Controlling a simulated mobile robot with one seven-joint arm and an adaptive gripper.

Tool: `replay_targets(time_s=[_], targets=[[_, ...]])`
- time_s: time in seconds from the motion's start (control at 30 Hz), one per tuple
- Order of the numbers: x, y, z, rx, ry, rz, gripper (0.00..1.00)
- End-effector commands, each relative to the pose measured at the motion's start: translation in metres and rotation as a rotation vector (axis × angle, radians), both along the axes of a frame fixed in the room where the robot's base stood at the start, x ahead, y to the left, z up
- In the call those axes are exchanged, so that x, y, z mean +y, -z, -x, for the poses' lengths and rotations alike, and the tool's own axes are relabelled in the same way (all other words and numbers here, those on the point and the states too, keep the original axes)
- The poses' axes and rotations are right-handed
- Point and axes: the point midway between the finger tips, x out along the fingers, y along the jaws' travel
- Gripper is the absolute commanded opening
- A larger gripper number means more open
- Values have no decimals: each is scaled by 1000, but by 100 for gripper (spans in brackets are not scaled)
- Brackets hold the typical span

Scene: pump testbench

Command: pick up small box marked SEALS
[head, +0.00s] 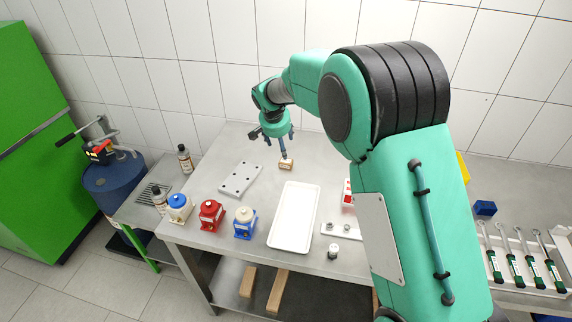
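A small tan box (286,165) with a pale label stands on the steel table near the back, left of my arm. The lettering is too small to read. My gripper (284,154) points down at the box, its tip at or just above the box's top. At this size I cannot tell whether the fingers touch the box or how far apart they are.
A white tray (295,215) lies in front of the box and a grey plate with holes (240,180) to its left. Blue (179,208), red (211,214) and blue-white (244,222) pumps line the front left. My arm covers the table's right part.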

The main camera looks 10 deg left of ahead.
Motion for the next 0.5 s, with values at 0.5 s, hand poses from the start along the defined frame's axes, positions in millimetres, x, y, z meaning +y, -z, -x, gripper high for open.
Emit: replay_targets(time_s=[0.5], targets=[[-2, 41, -16, 3, 0, 1, 65]])
